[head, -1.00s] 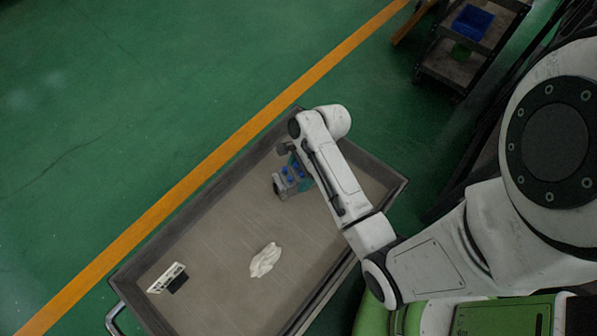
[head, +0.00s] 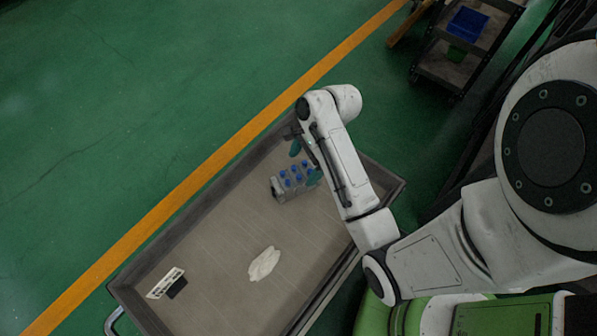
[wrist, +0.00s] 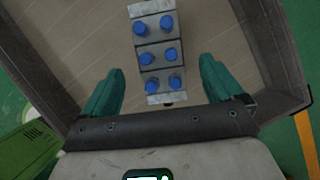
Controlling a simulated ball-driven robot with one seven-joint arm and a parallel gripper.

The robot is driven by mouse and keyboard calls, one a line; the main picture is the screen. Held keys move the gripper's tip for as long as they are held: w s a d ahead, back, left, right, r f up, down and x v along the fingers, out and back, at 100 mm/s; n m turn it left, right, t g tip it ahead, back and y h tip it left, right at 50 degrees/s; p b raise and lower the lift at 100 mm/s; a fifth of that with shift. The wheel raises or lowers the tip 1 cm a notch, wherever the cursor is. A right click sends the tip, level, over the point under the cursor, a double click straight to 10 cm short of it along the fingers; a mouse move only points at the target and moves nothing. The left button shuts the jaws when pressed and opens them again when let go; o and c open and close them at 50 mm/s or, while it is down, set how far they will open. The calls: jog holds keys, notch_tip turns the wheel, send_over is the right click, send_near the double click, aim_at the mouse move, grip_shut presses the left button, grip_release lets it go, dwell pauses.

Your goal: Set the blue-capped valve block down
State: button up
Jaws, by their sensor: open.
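The valve block (head: 292,181) is grey with several blue caps on top. It rests upright in the grey tray of the cart (head: 222,236), toward the far end. In the wrist view the valve block (wrist: 157,55) lies ahead of and between the fingers, apart from both. My gripper (head: 306,162) is open and empty, with teal fingers, just above and beside the block in the head view. Both fingers of my gripper (wrist: 158,82) are spread wide in the wrist view. My arm hides part of the tray.
A crumpled white cloth (head: 264,263) lies mid-tray. A white item with a black part (head: 167,284) lies near the tray's lower-left end. Raised walls edge the tray. Another cart with a blue bin (head: 468,22) stands at the upper right. Bare tray surface surrounds the cloth.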

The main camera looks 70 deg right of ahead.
jog(key=p+v, duration=0.1)
jog(key=v, duration=0.4)
jog(key=shift+r, duration=0.1)
jog(key=shift+a+r, duration=0.1)
jog(key=s+a+n+h, duration=0.2)
jog(key=a+n, duration=0.4)
jog(key=n, duration=0.6)
jog(key=s+a+n+g+h, duration=0.1)
jog(key=a+n, duration=0.5)
jog(key=n, duration=0.6)
jog(key=shift+s+a+n+g+h, duration=0.3)
jog(key=shift+s+a+n+h, duration=0.15)
jog(key=shift+s, duration=0.7)
notch_tip(320, 180, down, 3)
jog(key=b, duration=0.2)
jog(key=shift+b, duration=0.4)
